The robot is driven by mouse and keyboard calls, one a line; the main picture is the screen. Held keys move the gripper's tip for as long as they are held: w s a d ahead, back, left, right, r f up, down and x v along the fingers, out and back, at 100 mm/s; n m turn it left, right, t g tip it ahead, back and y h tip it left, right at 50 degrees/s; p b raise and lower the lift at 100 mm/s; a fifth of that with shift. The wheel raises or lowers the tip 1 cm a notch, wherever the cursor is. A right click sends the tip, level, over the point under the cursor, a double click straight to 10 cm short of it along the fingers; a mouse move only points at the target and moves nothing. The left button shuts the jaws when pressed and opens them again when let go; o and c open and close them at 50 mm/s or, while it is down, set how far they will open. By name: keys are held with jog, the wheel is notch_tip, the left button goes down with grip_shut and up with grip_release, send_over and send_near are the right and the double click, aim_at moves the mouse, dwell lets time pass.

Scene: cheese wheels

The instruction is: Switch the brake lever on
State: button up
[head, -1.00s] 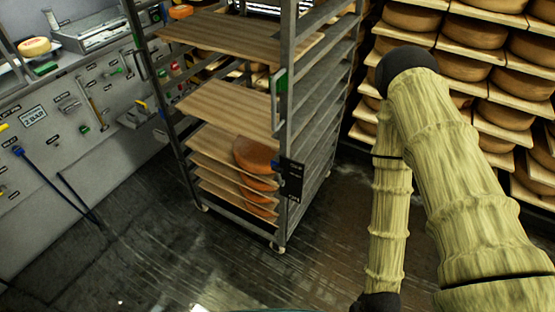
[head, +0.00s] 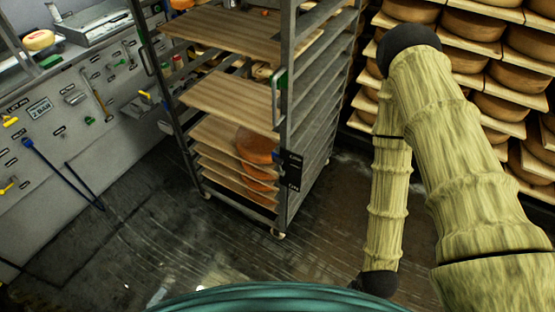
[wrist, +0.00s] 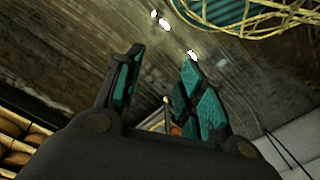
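A dark plate with pale markings (head: 291,171) is fixed low on the near post of the metal rack trolley (head: 287,110). A small blue part (head: 277,156) sits at the plate's left edge. It may be the brake lever, but it is too small to tell its position.
The trolley holds wooden shelves and several orange cheese wheels (head: 256,147). Shelves of cheese wheels (head: 470,60) fill the right back. Wet floor (head: 150,240) is clear before the trolley.

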jog(key=shift+f+b, duration=0.35)
jog(key=c, duration=0.7)
notch_tip(320, 180, down, 8)
jog(key=b, duration=0.8)
jog(key=shift+f, duration=0.25)
grip_shut()
jog(key=shift+r, duration=0.15)
jog(key=shift+a, duration=0.1)
